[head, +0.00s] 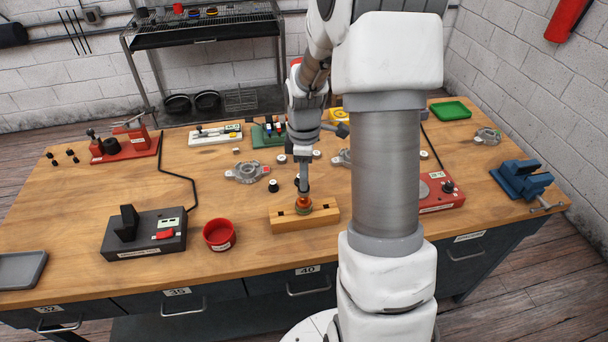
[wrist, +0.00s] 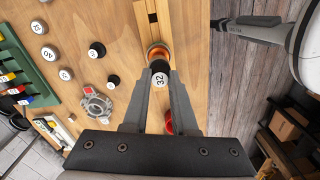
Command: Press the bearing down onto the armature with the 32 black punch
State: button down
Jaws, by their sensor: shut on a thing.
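The 32 black punch (wrist: 160,66), with a white cap marked 32, is between the fingertips of my gripper (wrist: 161,77), which is shut on it. In the wrist view the punch lines up with the copper-coloured armature (wrist: 157,50) in the wooden block (wrist: 143,18). In the head view my gripper (head: 303,184) points down right above the armature (head: 303,204), which sits in the wooden block (head: 325,216) near the table's front. The bearing cannot be told apart under the punch, and I cannot tell whether the punch touches it.
A red bowl (head: 219,235) and a black device with a red switch (head: 145,234) stand left of the block. Behind are a metal housing (head: 247,173) and a loose black punch (head: 273,185). A blue vise (head: 522,180) is at the right edge.

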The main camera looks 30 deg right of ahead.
jog(key=shift+w+r+p, duration=0.1)
jog(key=shift+r+p, duration=1.9)
jog(key=shift+r, duration=1)
jog(key=shift+f, duration=0.1)
